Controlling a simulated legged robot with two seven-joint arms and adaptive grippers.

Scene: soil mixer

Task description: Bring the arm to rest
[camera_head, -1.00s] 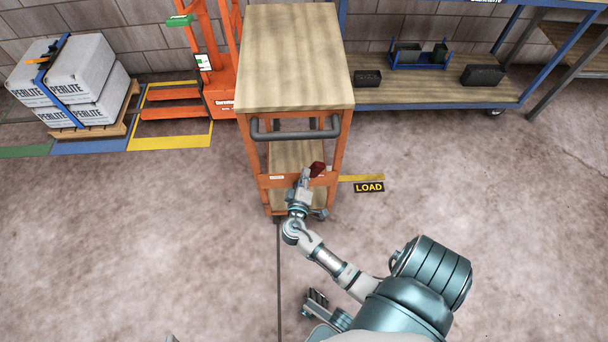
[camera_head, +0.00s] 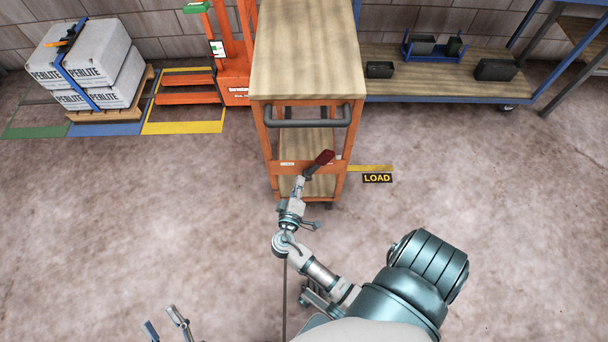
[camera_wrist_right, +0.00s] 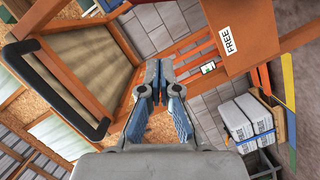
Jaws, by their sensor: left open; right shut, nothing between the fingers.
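My right arm reaches in from the lower right toward the front of an orange cart with a wooden top (camera_head: 312,58). My right gripper (camera_head: 299,184) is just in front of the cart's lower front bar. In the right wrist view its fingers (camera_wrist_right: 159,70) are closed together with nothing between them. A red-gripped lever (camera_head: 322,158) with a dark shaft stands tilted just beyond the gripper at the cart front; whether they touch is unclear. My left gripper (camera_head: 166,325) is at the bottom left edge, its two fingers apart and empty, over the floor.
The cart's dark push handle (camera_head: 308,117) is above the right gripper. An orange lift (camera_head: 234,70) and perlite boxes (camera_head: 85,65) stand at the back left. A workbench (camera_head: 435,78) is at the back right. The floor in front is clear.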

